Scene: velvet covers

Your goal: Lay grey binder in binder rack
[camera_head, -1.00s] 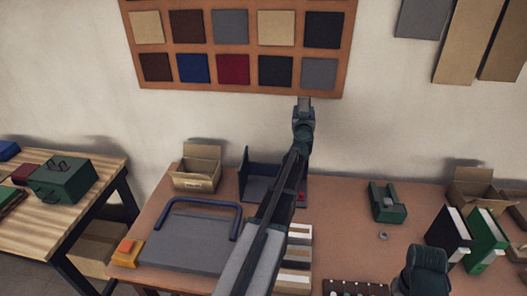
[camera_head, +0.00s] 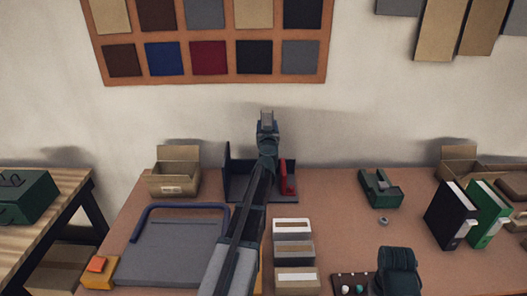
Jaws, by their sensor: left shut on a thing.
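My left gripper (camera_head: 266,122) is at the end of the arm, in front of the wall and above the back of the table. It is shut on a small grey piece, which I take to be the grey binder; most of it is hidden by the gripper. The dark binder rack (camera_head: 228,165) stands at the table's back, just below the gripper. My arm covers its middle. A red item (camera_head: 288,180) stands upright at the rack's right side.
A black binder (camera_head: 446,215) and a green binder (camera_head: 489,208) stand at the right. A cardboard box (camera_head: 175,175) is left of the rack. A grey board with a blue handle (camera_head: 175,240), label boxes (camera_head: 293,230) and a green tape dispenser (camera_head: 380,188) occupy the table. Bare tabletop lies centre right.

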